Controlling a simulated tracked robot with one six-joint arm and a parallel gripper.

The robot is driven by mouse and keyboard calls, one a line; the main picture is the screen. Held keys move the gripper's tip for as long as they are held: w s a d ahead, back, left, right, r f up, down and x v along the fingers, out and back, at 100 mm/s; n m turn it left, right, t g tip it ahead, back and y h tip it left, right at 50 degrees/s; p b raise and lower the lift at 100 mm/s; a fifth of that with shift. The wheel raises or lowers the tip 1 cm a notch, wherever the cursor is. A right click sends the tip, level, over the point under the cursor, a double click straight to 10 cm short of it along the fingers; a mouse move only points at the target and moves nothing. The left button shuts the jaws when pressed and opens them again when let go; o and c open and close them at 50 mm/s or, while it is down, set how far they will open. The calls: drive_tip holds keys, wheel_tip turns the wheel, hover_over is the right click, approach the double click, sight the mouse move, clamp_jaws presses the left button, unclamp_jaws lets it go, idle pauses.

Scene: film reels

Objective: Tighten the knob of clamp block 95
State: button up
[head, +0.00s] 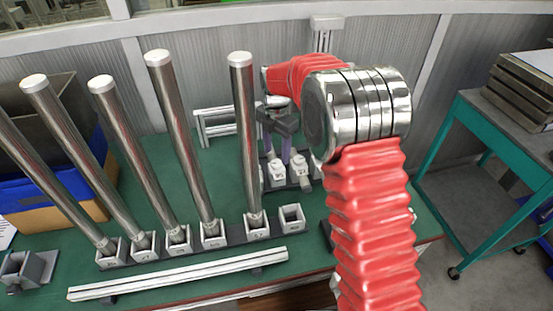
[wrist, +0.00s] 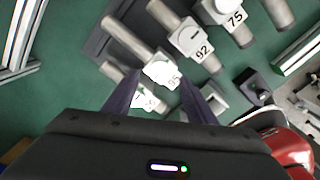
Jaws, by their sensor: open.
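My gripper (wrist: 161,78) is open, its two dark fingers apart. The white knob of clamp block 95 (wrist: 160,73) shows between the fingertips in the wrist view; a number that looks like 95 is on it, partly blurred. I cannot tell whether the fingers touch it. A grey cylinder (wrist: 128,42) runs out from this block to the upper left. In the head view my gripper (head: 278,155) points down just above the white clamp blocks (head: 298,168) on a dark base; numbers there are too small to read.
Clamp block 92 (wrist: 193,42) and clamp block 75 (wrist: 228,12) stand close by, up and right. Another white block (wrist: 148,101) lies lower between the fingers. Tall steel posts (head: 246,135) stand in sockets on the left. A white rail (head: 180,274) lies at the table's front.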

sight(276, 163)
drive_tip(key=shift+f, duration=2)
drive_tip(key=c, duration=1)
drive_tip(key=shift+c, duration=0.2)
